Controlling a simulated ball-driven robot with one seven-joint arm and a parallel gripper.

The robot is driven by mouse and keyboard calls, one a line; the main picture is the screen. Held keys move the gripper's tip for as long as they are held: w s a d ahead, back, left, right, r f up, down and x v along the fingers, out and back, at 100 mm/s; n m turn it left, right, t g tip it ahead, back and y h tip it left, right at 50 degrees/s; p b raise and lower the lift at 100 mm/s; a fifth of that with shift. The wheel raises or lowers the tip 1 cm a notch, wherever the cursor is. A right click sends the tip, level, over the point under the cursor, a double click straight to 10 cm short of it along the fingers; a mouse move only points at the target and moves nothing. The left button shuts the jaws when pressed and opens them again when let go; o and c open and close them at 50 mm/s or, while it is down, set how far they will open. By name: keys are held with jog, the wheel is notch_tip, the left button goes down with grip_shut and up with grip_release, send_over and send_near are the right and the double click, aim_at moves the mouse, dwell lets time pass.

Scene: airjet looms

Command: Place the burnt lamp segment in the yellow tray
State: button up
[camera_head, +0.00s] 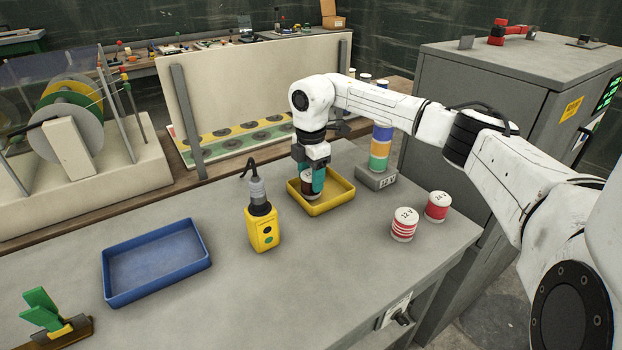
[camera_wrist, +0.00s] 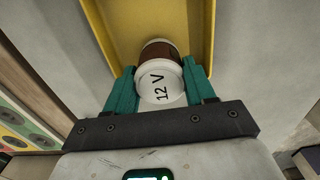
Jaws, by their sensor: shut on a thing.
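My gripper (camera_head: 311,182) points down over the yellow tray (camera_head: 336,205), near its left part. It is shut on a lamp segment (camera_head: 309,191) with a dark brown band, largely hidden behind the fingers. In the wrist view the segment's white cap (camera_wrist: 159,83) reads "12 V", and it sits between the teal fingers (camera_wrist: 158,90). The yellow tray (camera_wrist: 110,50) lies below and beyond it there. I cannot tell whether the segment touches the tray floor.
Red-and-white segments marked 12 V (camera_head: 404,225) and 24 V (camera_head: 438,206) stand right of the tray. A stacked lamp (camera_head: 380,148) stands on a grey base behind it. A yellow control box (camera_head: 262,228) and a blue tray (camera_head: 156,262) are to the left.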

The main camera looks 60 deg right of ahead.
jog(key=shift+f, duration=0.55)
jog(key=shift+f, duration=0.1)
jog(key=o, duration=1)
notch_tip(320, 180, up, 12)
jog(key=shift+r, duration=0.1)
